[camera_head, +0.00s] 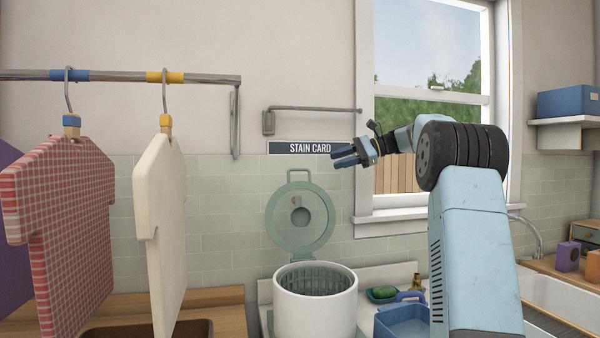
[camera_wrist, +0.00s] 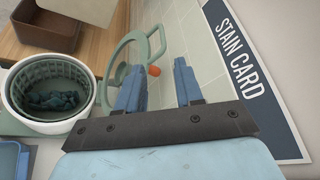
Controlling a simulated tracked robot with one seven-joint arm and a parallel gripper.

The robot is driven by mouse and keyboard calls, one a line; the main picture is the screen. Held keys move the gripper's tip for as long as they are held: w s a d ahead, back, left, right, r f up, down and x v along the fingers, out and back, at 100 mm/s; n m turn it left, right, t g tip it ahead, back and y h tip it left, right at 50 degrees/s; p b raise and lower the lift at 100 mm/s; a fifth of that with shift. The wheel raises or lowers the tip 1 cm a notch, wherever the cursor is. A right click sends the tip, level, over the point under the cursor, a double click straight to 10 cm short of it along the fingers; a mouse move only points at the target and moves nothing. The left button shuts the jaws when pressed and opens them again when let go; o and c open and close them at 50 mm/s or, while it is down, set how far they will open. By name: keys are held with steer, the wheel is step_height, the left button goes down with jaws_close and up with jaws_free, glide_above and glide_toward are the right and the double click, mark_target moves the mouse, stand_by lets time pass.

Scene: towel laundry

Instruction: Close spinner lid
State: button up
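The spinner (camera_head: 315,312) is a white tub with a green slotted basket inside. Its round green lid (camera_head: 318,222) stands open and upright behind the tub, with a loop handle at its top. In the wrist view the tub (camera_wrist: 12,118) is at the left with dark blue cloth (camera_wrist: 55,102) in the basket. The lid (camera_wrist: 112,55) shows there partly behind a finger. My gripper (camera_head: 345,156) is in the air above and to the right of the lid, apart from it. In the wrist view its two blue fingers (camera_wrist: 159,65) are spread with nothing held between them.
A stain card sign (camera_head: 300,148) is on the wall close behind my gripper, below a small metal rail (camera_head: 315,108). Two hanging shirts (camera_head: 160,225) are at the left. A blue basin (camera_head: 400,322) and green soap (camera_head: 382,293) sit right of the spinner.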

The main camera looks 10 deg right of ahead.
mark_target(301, 170)
steer(key=x, duration=1.3)
steer(key=shift+w+a, duration=0.1)
steer(key=shift+w, duration=0.1)
steer(key=shift+c, duration=0.5)
steer(key=shift+r, duration=0.1)
jaws_close()
